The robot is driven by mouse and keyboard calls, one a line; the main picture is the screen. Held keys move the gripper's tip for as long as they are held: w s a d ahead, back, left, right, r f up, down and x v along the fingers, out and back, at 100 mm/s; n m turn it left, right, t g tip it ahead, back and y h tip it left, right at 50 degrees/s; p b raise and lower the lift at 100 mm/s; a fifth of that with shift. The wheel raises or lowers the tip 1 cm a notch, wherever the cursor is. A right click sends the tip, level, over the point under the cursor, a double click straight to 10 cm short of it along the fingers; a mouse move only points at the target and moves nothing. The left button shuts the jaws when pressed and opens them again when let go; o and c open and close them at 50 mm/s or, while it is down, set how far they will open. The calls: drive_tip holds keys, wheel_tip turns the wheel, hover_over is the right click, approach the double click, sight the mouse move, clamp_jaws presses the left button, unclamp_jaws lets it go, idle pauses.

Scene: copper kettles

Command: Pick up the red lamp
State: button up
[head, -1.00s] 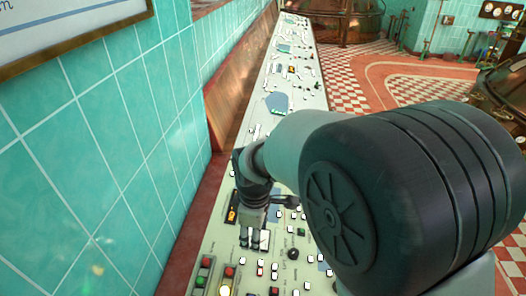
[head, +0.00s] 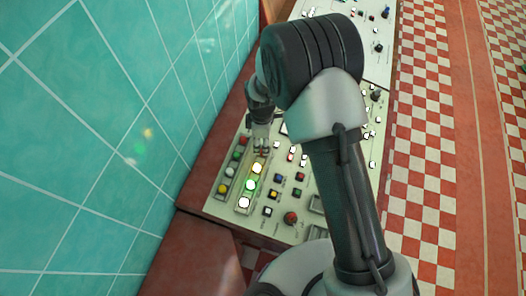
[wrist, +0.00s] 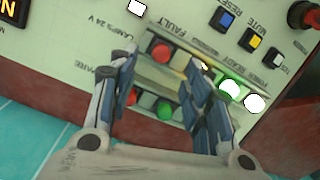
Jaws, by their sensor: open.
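Two red lamps show in the wrist view. Whether the fingertips touch the panel cannot be told. In the head view my gripper (head: 262,145) is over the upper end of the lamp rows and hides part of them.
The pale control panel (head: 330,190) carries several other buttons, including a round red knob (head: 291,217). A teal tiled wall (head: 90,150) rises at the left; checkered floor (head: 430,150) lies right.

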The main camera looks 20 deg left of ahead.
drive_tip(key=shift+d+f, duration=0.1)
drive_tip(key=shift+f, duration=2.85)
drive_tip(key=shift+c, duration=0.4)
drive_tip(key=c, duration=0.9)
wheel_tip(320, 180, up, 20)
drive_tip(key=shift+p, duration=0.3)
